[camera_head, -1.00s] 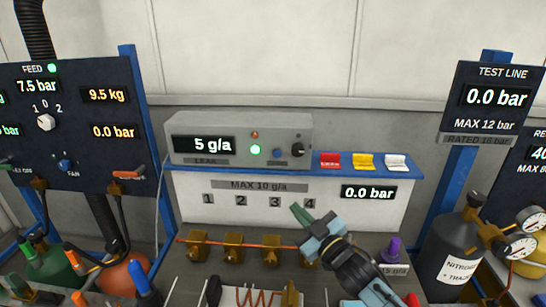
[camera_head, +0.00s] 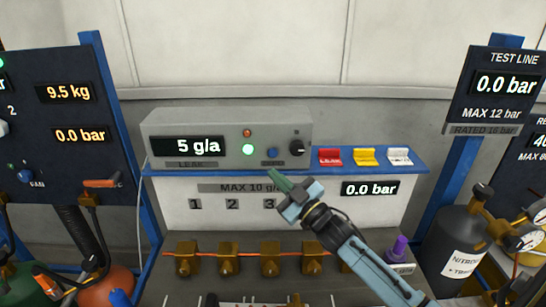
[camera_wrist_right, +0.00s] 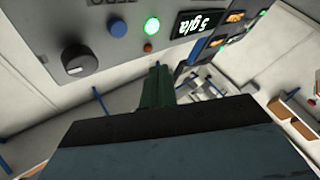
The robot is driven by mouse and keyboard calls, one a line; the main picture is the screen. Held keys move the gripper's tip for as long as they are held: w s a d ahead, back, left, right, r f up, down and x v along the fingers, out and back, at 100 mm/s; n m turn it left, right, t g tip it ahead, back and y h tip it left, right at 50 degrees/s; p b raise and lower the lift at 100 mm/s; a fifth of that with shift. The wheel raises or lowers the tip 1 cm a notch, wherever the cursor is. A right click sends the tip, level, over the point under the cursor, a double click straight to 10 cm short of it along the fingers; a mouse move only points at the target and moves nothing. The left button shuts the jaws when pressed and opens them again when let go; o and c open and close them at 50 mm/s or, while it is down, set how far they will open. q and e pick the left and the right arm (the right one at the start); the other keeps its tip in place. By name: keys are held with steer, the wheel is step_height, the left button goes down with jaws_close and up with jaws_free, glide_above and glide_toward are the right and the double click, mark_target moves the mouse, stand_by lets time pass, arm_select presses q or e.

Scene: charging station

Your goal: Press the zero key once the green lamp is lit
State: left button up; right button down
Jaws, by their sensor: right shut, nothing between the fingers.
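The leak meter (camera_head: 226,130) is a grey box on a blue shelf. Its display (camera_head: 188,146) reads 5 g/a. The green lamp (camera_head: 248,150) is lit, and a dimmer red-orange lamp (camera_head: 247,132) sits above it. The blue zero key (camera_head: 272,153) is right of the green lamp, with a dark knob (camera_head: 297,148) further right. My right gripper (camera_head: 278,182) is shut and empty, its green fingertips just below the zero key. In the right wrist view the fingertips (camera_wrist_right: 156,70) are apart from the blue key (camera_wrist_right: 118,27), near the lit lamp (camera_wrist_right: 152,25). My left gripper is not in view.
Brass valves (camera_head: 228,260) line the bench below. A nitrogen cylinder (camera_head: 455,250) stands at right, under the test line panel (camera_head: 497,95).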

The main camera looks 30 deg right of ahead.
mark_target(273, 153)
steer(key=w+d+b, duration=0.1)
steer(key=w, duration=0.1)
steer(key=w+d, duration=0.1)
steer(key=w+d+b, duration=0.1)
steer(key=w, duration=0.1)
steer(key=shift+w+d+b, duration=0.25)
steer(key=shift+w+b, duration=0.1)
stand_by(1.2)
stand_by(0.6)
steer(key=shift+w+d, duration=0.2)
steer(key=shift+w, duration=0.15)
steer(key=shift+w+d+b, duration=0.25)
steer(key=shift+w+b, duration=0.1)
stand_by(0.6)
stand_by(0.4)
steer(key=shift+s+a+p, duration=0.45)
steer(key=shift+s+p, duration=0.1)
steer(key=shift+s, duration=0.15)
